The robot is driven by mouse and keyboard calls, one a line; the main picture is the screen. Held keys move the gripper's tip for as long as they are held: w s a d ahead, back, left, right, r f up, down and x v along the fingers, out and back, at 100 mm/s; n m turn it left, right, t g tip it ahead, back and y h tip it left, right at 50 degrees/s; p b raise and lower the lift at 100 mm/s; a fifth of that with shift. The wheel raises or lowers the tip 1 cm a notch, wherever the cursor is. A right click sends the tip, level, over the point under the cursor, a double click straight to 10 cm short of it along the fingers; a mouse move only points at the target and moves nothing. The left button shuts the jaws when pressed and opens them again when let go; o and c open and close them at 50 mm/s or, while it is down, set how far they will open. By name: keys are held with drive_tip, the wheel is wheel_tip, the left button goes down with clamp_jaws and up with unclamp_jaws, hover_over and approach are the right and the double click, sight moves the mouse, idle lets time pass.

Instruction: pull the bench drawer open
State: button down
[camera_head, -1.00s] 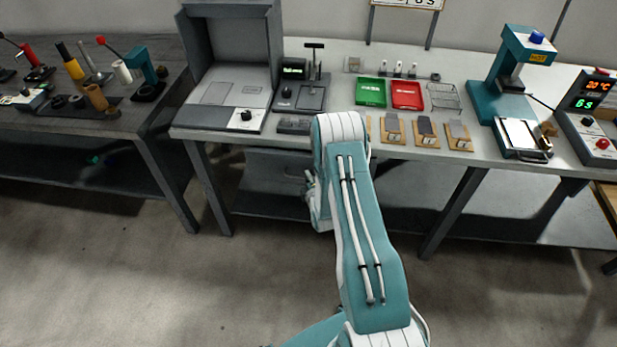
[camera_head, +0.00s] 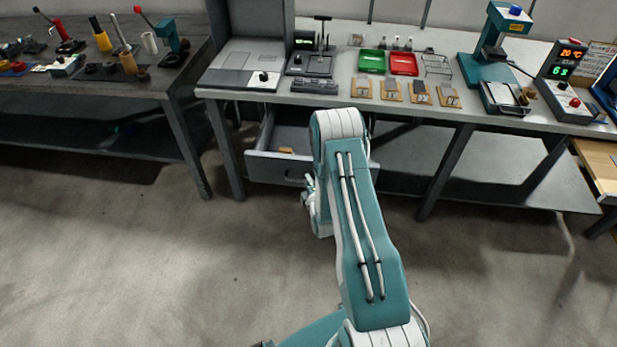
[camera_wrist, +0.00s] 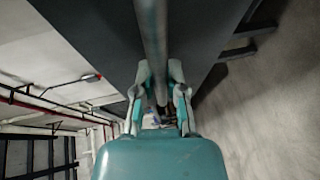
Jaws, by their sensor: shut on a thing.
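The grey bench drawer (camera_head: 265,167) stands pulled out under the middle bench, left of and partly behind my arm. Its open interior shows from above. My gripper (camera_head: 308,188) is at the drawer's front, partly hidden by my own forearm. In the wrist view my gripper (camera_wrist: 160,98) has its two fingers closed around a grey bar, the drawer handle (camera_wrist: 151,35), which runs up the picture along the dark drawer front (camera_wrist: 100,35). The handle is not clear in the head view.
A small tan block (camera_head: 287,150) lies inside the drawer. The bench top (camera_head: 340,87) carries trays, sample boards and instruments. A bench leg (camera_head: 225,150) stands just left of the drawer. The floor (camera_head: 170,270) in front is clear.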

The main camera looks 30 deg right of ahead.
drive_tip(key=shift+s+a+f, duration=0.15)
drive_tip(key=shift+s+a, duration=0.2)
drive_tip(key=shift+s, duration=0.25)
drive_tip(key=shift+s+a+f, duration=0.1)
drive_tip(key=shift+s+a, duration=0.25)
drive_tip(key=shift+s, duration=0.2)
drive_tip(key=c, duration=0.7)
unclamp_jaws()
drive_tip(key=shift+w, duration=0.1)
drive_tip(key=shift+r, duration=0.1)
drive_tip(key=v, duration=1.1)
drive_tip(key=shift+s+a+r, duration=0.1)
drive_tip(key=shift+s, duration=0.3)
drive_tip(key=shift+w, duration=0.1)
